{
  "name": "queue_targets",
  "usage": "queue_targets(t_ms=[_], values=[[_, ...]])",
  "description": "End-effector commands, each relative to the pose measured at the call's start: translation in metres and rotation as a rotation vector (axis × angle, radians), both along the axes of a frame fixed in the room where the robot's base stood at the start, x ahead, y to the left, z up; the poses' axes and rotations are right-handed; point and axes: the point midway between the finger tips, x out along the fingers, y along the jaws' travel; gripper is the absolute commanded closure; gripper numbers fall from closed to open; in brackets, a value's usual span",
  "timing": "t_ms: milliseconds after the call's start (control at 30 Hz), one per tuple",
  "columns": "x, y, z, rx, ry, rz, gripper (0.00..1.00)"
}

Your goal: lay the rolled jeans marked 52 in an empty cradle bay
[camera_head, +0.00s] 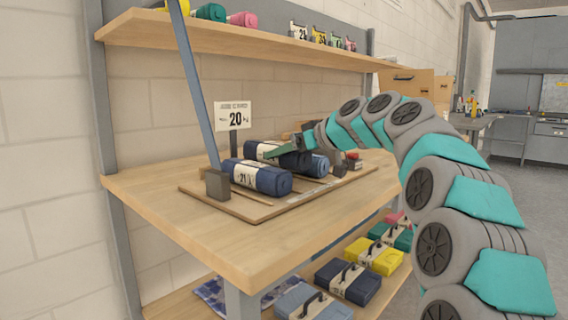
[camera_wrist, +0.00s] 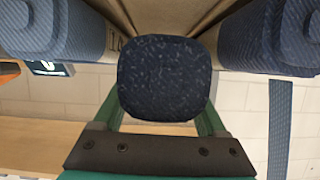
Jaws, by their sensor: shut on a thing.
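My gripper (camera_head: 300,145) is shut on a dark navy rolled jeans (camera_wrist: 163,78). Its green fingers lie on either side of the roll in the wrist view. The roll's number is not readable. A blue roll marked 21 (camera_head: 257,177) lies at the front left of the wooden cradle board (camera_head: 240,208). Another blue roll (camera_head: 320,165) shows behind it, partly hidden by my gripper and the held roll. In the wrist view, a blue roll stands at the left (camera_wrist: 50,30) and another at the right (camera_wrist: 268,38), with bare brown board between them.
A slanted grey-blue bar (camera_head: 192,85) rises from a dark block (camera_head: 217,186) at the cradle's left. A sign reading 20 (camera_head: 234,116) stands behind. The table's front left (camera_head: 150,190) is clear.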

Motion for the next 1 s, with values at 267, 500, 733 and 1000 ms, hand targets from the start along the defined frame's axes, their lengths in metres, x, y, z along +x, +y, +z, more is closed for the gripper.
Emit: queue_targets(t_ms=[267, 500, 733, 1000], values=[[-0.001, 0.001, -0.019, 0.003, 0.001, 0.001, 1.00], [-0.001, 0.001, -0.034, 0.002, 0.001, 0.001, 1.00], [0.000, 0.001, -0.034, 0.002, 0.000, 0.001, 1.00], [0.000, 0.001, -0.037, 0.001, 0.001, 0.001, 0.13]])
